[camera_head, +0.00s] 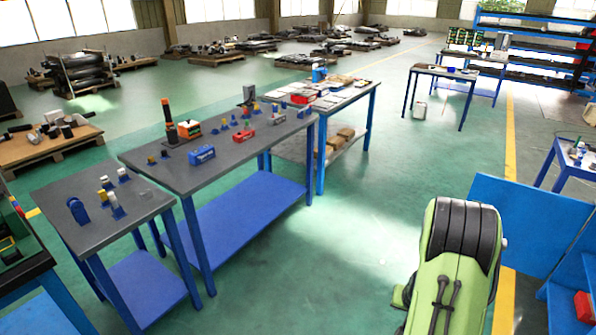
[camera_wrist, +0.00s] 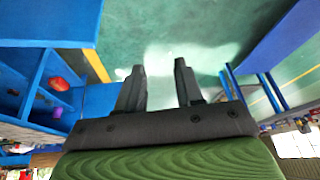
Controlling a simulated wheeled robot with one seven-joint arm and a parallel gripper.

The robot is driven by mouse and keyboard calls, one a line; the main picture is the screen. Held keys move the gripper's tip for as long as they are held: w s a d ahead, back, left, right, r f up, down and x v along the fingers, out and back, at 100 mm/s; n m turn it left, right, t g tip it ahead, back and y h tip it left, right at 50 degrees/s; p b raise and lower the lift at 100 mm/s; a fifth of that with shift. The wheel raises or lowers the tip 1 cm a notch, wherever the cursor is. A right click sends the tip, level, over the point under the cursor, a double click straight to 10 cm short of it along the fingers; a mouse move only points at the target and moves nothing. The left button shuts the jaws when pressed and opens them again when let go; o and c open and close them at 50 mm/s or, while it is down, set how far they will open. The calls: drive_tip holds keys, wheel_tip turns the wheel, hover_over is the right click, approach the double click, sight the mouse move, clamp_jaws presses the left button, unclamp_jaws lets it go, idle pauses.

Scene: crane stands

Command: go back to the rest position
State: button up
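My gripper (camera_wrist: 159,68) shows in the wrist view with its two dark fingers apart. Nothing is between them, and green floor (camera_wrist: 160,95) shows through the gap. In the head view my green and black arm is at the lower right, over the floor and apart from the tables. My fingers cannot be seen in that view.
A long grey-topped table (camera_head: 185,178) with blue legs holds several small parts, a blue block (camera_head: 202,155) and a red block (camera_head: 248,136). A smaller table (camera_head: 88,230) stands at its left. Blue panels (camera_head: 530,225) stand right of my arm. Open green floor (camera_head: 345,235) lies between.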

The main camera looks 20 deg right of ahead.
drive_tip(key=a+r+n+t+y, duration=0.1)
drive_tip(key=a+r+n, duration=0.3)
drive_tip(key=a+r, duration=1.5)
drive_tip(key=s+a+r+n, duration=0.1)
drive_tip(key=s+a+r, duration=0.1)
drive_tip(key=s, duration=0.3)
drive_tip(key=s+a+r+n+y+p, duration=0.1)
drive_tip(key=s+a+r, duration=0.2)
drive_tip(key=s+r, duration=0.1)
drive_tip(key=s+a+r+n, duration=0.2)
drive_tip(key=s+a+r, duration=0.1)
drive_tip(key=s, duration=0.3)
drive_tip(key=shift+s+a+t+y+p, duration=0.2)
drive_tip(key=shift+s+t+y+p, duration=0.05)
drive_tip(key=shift+t+y+p, duration=0.1)
